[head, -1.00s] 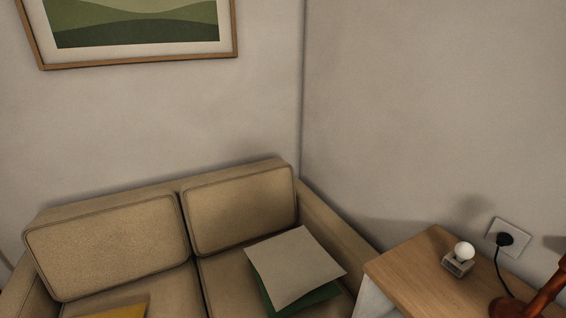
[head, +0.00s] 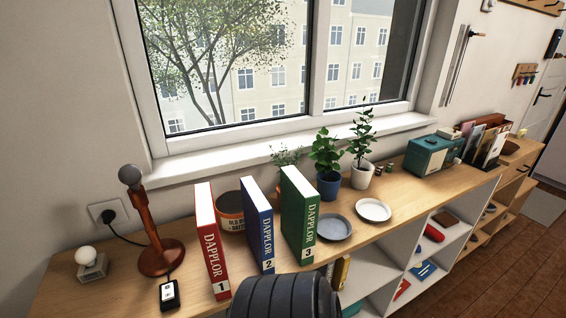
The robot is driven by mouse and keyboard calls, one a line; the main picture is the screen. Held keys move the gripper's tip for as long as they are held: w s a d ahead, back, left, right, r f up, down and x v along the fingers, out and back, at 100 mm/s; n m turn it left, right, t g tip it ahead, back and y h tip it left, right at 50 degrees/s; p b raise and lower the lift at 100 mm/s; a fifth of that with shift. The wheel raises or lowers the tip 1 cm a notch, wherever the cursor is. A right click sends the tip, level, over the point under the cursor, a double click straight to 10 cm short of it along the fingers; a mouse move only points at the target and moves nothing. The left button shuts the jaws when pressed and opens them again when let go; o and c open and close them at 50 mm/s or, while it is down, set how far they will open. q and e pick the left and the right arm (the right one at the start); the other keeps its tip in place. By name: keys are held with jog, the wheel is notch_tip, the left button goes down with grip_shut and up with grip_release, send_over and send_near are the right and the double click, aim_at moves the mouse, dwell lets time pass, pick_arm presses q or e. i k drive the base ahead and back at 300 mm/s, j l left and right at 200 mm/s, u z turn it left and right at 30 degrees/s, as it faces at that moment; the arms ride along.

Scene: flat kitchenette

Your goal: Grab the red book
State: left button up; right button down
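The red book (head: 212,243), labelled DAPPLOR with a 1, stands upright on the wooden sideboard top (head: 110,258), near its front edge in the head view. A blue book (head: 258,226) marked 2 and a green book (head: 299,214) marked 3 stand upright to its right, with gaps between them. A dark ribbed part of my own body shows at the bottom centre, in front of the blue book's foot. Neither of my grippers is in view.
A microphone-like lamp on an orange stand (head: 151,232) is close left of the red book, with a small black device (head: 169,295) before it. A tin pot (head: 231,212) stands behind the books. Plates, including a grey one (head: 334,227), and potted plants are to the right.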

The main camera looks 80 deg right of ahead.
aim_at(206, 221)
jog(key=z, duration=1.9)
jog(key=k+l, duration=0.05)
